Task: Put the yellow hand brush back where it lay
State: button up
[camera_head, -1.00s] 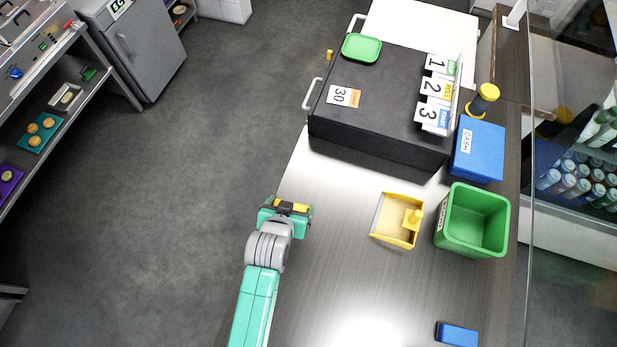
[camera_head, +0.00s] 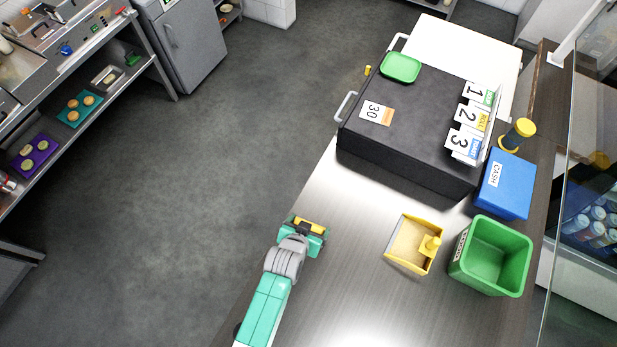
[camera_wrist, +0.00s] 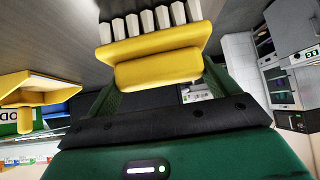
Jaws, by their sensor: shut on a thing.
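My gripper (camera_wrist: 160,95) is shut on the yellow hand brush (camera_wrist: 158,55), whose row of white bristle tufts shows at the top of the wrist view. In the head view the brush (camera_head: 310,225) is a small yellow strip at the end of my arm, over the left edge of the counter. The fingertips are mostly hidden in the head view. A yellow dustpan (camera_head: 408,243) lies on the counter to the right of my gripper, apart from it; it also shows at the left of the wrist view (camera_wrist: 45,88).
A green bin (camera_head: 490,258) stands right of the dustpan, with a blue cash box (camera_head: 507,185) behind it. A large black box (camera_head: 425,120) bears a green tray (camera_head: 401,67) and number cards. Bare counter (camera_head: 350,280) lies between my gripper and the dustpan. A glass screen edges the right side.

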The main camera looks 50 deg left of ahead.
jog(key=shift+f, duration=0.1)
jog(key=o, duration=0.8)
jog(key=shift+o, duration=0.2)
jog(key=shift+f+b, duration=0.35)
jog(key=shift+b, duration=0.05)
jog(key=v, duration=0.8)
jog(key=shift+w+a+r, duration=0.15)
jog(key=shift+a+r, duration=0.2)
jog(key=shift+w, duration=0.1)
